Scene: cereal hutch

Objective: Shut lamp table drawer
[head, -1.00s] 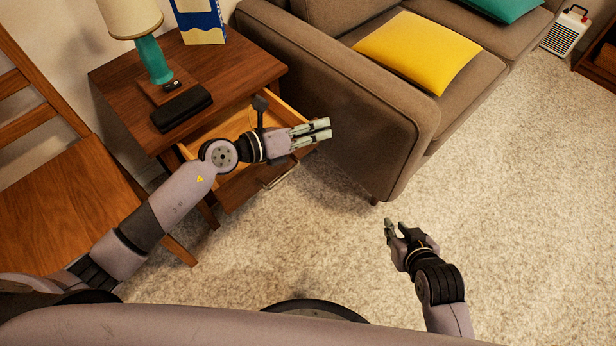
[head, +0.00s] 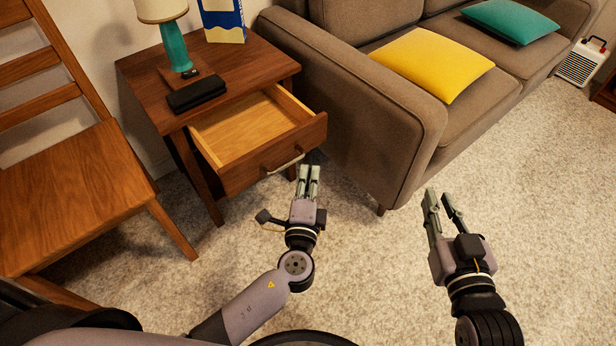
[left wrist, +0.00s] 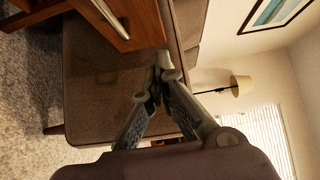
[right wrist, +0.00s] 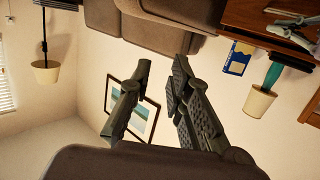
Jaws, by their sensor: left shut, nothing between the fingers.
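The lamp table (head: 262,65) stands between the chair and the sofa in the head view. Its drawer (head: 268,160) is pulled out and its inside looks empty. A metal handle (head: 284,163) is on the drawer front. My left gripper (head: 309,168) is shut and empty, just in front of the drawer's right end, apart from the handle as far as I can tell. In the left wrist view the drawer front (left wrist: 110,22) shows at the upper left of the fingers. My right gripper (head: 442,192) is open and empty over the carpet, in front of the sofa.
A lamp (head: 175,45), a black case (head: 197,94) and a blue-and-white carton (head: 222,20) stand on the table top. A wooden chair (head: 70,190) is at the left. The sofa (head: 375,130) stands close to the table's right side. The carpet in front is clear.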

